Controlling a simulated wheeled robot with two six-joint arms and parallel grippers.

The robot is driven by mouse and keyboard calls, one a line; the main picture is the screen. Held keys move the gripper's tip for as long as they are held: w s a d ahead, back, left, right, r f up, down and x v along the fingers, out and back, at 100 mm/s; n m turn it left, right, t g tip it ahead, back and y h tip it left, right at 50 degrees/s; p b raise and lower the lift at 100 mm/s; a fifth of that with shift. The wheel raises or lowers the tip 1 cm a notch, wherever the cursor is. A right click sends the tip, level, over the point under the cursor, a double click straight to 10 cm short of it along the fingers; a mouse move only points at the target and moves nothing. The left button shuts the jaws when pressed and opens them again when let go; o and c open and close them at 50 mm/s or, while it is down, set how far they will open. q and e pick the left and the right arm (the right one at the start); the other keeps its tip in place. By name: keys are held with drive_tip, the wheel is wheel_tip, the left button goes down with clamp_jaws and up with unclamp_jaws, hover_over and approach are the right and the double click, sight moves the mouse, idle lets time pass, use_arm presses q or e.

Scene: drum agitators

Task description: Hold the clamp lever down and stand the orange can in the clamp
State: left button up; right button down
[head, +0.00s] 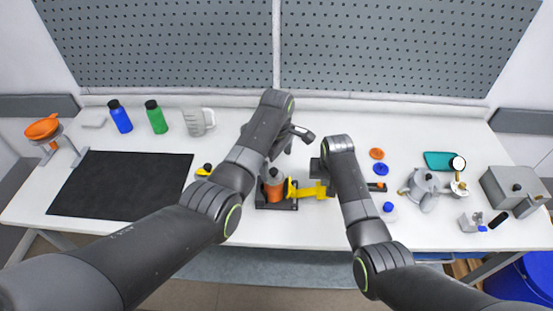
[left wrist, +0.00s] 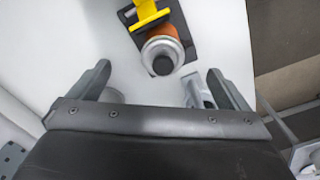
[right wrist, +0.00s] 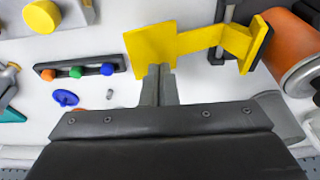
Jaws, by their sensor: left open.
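The orange can (head: 273,191), with a grey top and dark knob, stands upright on the clamp's black base plate (head: 290,205). In the left wrist view the can (left wrist: 162,52) is just beyond my left gripper (left wrist: 160,72), which is open and empty. The yellow clamp lever (head: 310,191) ends in a flat paddle (right wrist: 150,43). My right gripper (right wrist: 158,68) has its fingers together at the paddle's edge; contact is hard to judge. The clamp's yellow pad (right wrist: 257,45) is close beside the can; whether they touch is unclear.
A black mat (head: 120,183) lies left, with a blue bottle (head: 120,117), green bottle (head: 156,117) and clear jug (head: 198,121) behind it. Orange and blue discs (head: 378,161), a grey pot (head: 424,188) and a grey box (head: 512,188) stand right. The front middle is clear.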

drive_tip(key=shift+w+v, duration=0.2)
drive_tip(key=shift+v, duration=0.65)
drive_tip(key=shift+w+v, duration=0.2)
drive_tip(key=shift+v, duration=0.65)
drive_tip(key=shift+w+v, duration=0.2)
drive_tip(key=shift+v, duration=0.65)
use_arm(q)
drive_tip(key=shift+s, duration=0.1)
use_arm(e)
drive_tip(key=shift+s+r, duration=0.1)
